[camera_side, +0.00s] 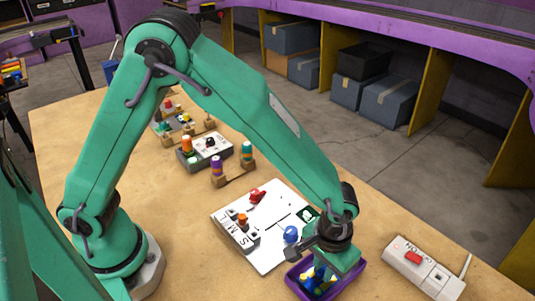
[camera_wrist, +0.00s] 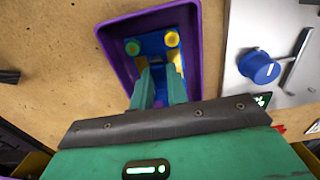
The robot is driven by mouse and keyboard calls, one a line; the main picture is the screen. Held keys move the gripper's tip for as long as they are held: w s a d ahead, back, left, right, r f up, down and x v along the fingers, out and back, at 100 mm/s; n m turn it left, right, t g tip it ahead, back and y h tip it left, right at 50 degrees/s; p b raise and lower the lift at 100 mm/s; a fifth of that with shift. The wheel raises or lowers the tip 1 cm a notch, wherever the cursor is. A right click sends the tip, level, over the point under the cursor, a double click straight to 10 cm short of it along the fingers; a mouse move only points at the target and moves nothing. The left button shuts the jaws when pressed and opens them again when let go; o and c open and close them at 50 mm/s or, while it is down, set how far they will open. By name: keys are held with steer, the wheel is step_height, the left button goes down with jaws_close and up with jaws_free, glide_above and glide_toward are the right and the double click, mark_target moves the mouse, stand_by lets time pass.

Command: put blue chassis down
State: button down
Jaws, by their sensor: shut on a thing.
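The blue chassis (camera_wrist: 152,43) shows in the wrist view, with a green knob and a yellow knob at its far end and more yellow near my fingers. My gripper (camera_wrist: 161,72) is shut on it. The chassis is within the outline of a purple tray (camera_wrist: 197,60); I cannot tell whether it touches the floor. In the side view my gripper (camera_side: 319,268) points down into the purple tray (camera_side: 345,285), and the chassis is partly hidden there by my fingers and the tray wall.
A white board (camera_side: 262,258) with a blue knob (camera_side: 291,234), a red part (camera_side: 257,195) and an orange-topped slider (camera_side: 242,219) lies beside the tray. A switch box (camera_side: 424,268) with a red rocker stands to the right. Wooden peg holders (camera_side: 232,177) and a grey box stand farther back.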

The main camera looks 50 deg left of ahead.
mark_target(323, 270)
steer(key=shift+f, duration=0.1)
steer(key=c, duration=1.4)
jaws_free()
step_height(323, 270, up, 12)
steer(key=shift+r, duration=0.15)
